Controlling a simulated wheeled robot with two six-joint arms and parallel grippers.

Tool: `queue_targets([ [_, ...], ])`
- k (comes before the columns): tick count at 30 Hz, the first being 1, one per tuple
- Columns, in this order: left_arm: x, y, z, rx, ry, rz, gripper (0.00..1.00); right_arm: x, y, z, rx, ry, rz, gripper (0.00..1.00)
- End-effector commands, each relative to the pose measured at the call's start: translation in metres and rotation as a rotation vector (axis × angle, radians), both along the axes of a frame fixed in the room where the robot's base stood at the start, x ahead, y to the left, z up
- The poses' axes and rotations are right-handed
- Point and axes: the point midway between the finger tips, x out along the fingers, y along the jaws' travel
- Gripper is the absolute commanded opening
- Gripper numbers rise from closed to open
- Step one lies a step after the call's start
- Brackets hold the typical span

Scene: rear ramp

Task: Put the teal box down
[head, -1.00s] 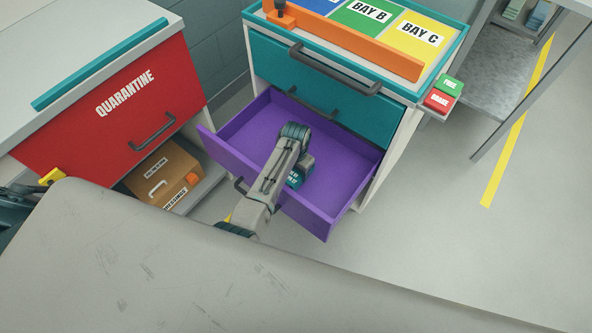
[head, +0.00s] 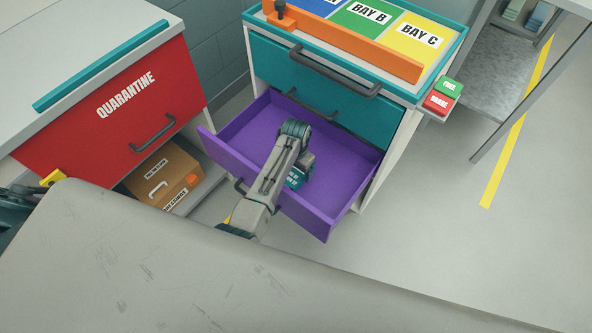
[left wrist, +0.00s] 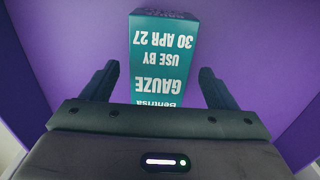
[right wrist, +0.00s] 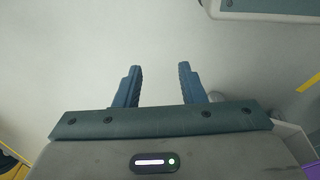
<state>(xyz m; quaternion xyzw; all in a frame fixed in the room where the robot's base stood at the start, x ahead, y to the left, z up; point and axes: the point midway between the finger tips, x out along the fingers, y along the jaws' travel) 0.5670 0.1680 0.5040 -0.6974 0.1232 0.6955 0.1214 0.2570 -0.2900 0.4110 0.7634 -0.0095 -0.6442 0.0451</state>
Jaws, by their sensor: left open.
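The teal box (left wrist: 162,62), labelled GAUZE and USE BY 30 APR 27, rests in the open purple drawer (head: 243,130). In the head view the box (head: 294,180) shows partly below my left gripper (head: 301,173); the arm hides the rest. In the left wrist view my left gripper (left wrist: 158,70) is open, with a finger on each side of the box and purple showing in gaps between. My right gripper (right wrist: 160,72) is open and empty above a plain pale grey surface; it does not show in the head view.
The purple drawer sits below a teal drawer (head: 285,72) in a cabinet topped by bay mats and an orange bar (head: 350,45). A red QUARANTINE drawer (head: 120,100) and a brown case (head: 165,180) stand left. Grey floor (head: 420,220) is clear to the right.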

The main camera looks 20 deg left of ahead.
Motion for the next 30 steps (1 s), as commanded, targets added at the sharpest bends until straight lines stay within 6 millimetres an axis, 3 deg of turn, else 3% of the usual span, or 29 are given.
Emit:
queue_targets([
  [6,0.001,-0.001,0.051,-0.002,-0.005,0.0,0.81,-0.012,-0.002,-0.022,0.002,0.017,-0.004,0.36],
  [12,0.001,0.0,0.085,-0.001,-0.003,-0.001,0.81,-0.018,-0.004,-0.034,0.002,0.02,-0.005,0.36],
  [18,0.0,0.0,0.1,0.0,-0.001,-0.001,0.81,-0.02,-0.004,-0.038,0.001,0.02,-0.005,0.36],
  [30,0.0,0.0,0.105,0.0,-0.001,-0.001,0.81,-0.023,-0.005,-0.04,0.001,0.023,-0.007,0.36],
])
